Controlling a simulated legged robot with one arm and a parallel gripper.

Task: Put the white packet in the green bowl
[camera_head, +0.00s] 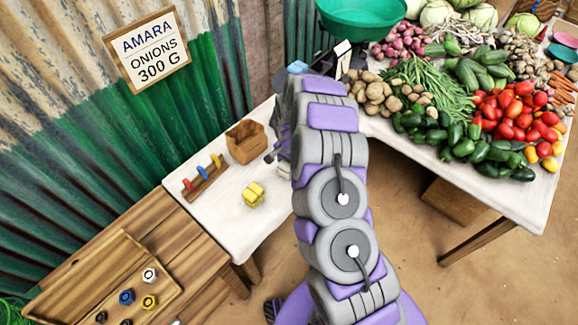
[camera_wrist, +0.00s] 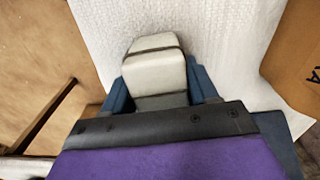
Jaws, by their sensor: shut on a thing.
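The white packet (camera_wrist: 157,72) is between the blue fingers of my gripper (camera_wrist: 160,88) in the wrist view, and the gripper is shut on it. The white table cloth lies beneath; I cannot tell whether the packet touches it. In the head view my arm covers most of the gripper, and a small pale patch beside the arm may be the packet. The green bowl (camera_head: 362,14) is at the top of the head view, beyond my arm and apart from the packet. Its upper part is cut off by the frame edge.
A wooden tray (camera_head: 105,285) with round pieces is at lower left. Heaped vegetables (camera_head: 480,110) crowd the right table. A sign (camera_head: 147,48) hangs behind.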

